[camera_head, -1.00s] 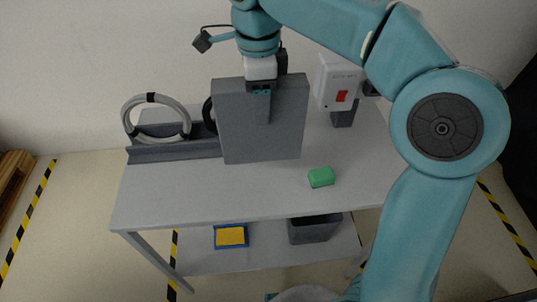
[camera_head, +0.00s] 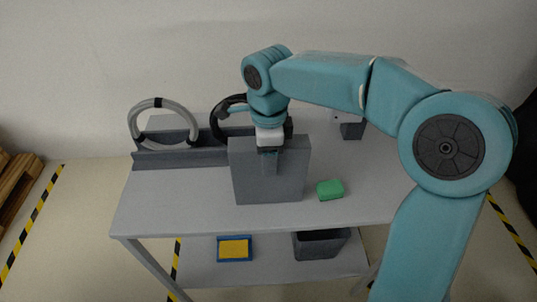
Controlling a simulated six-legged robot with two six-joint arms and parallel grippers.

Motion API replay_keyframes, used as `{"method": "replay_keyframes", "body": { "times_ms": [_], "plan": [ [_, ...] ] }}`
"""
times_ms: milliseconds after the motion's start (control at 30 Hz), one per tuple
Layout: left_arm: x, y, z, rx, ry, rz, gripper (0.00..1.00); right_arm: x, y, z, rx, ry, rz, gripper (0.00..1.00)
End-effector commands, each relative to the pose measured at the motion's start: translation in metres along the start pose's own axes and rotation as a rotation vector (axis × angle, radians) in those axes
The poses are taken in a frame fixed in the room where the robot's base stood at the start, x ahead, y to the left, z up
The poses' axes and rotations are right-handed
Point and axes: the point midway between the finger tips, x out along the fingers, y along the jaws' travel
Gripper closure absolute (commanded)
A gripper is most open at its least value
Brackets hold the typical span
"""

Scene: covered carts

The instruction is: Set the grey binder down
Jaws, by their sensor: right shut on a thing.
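The grey binder (camera_head: 250,180) is upright on or just above the cart's grey top (camera_head: 165,208), left of the green block. I cannot tell for certain whether its lower edge touches the top. My right gripper (camera_head: 271,150) comes down from above and is shut on the binder's upper edge. The gripper's fingertips are partly hidden against the binder. My left gripper is not in view.
A green block (camera_head: 330,190) lies close to the binder's right side. Behind it are a grey rail (camera_head: 175,158), a grey hose ring (camera_head: 141,118) and a black ring (camera_head: 217,121). The front left of the top is clear. A dark bin (camera_head: 318,246) and a blue-yellow tray (camera_head: 234,249) are below.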

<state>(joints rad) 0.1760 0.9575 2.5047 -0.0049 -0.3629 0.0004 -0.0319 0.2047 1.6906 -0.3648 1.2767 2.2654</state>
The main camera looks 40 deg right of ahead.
Motion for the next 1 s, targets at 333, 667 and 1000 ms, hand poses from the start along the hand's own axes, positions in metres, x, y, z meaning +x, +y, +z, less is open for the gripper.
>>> {"method": "replay_keyframes", "body": {
  "times_ms": [333,667,1000],
  "plan": [
    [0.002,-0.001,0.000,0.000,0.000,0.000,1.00,0.003,0.000,0.000,-0.001,0.000,0.000,0.22],
    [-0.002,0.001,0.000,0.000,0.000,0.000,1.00,-0.006,0.000,0.000,-0.001,-0.001,-0.002,0.22],
    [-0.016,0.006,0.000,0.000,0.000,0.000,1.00,-0.082,-0.001,0.001,-0.001,-0.002,-0.004,0.22]
  ]
}}
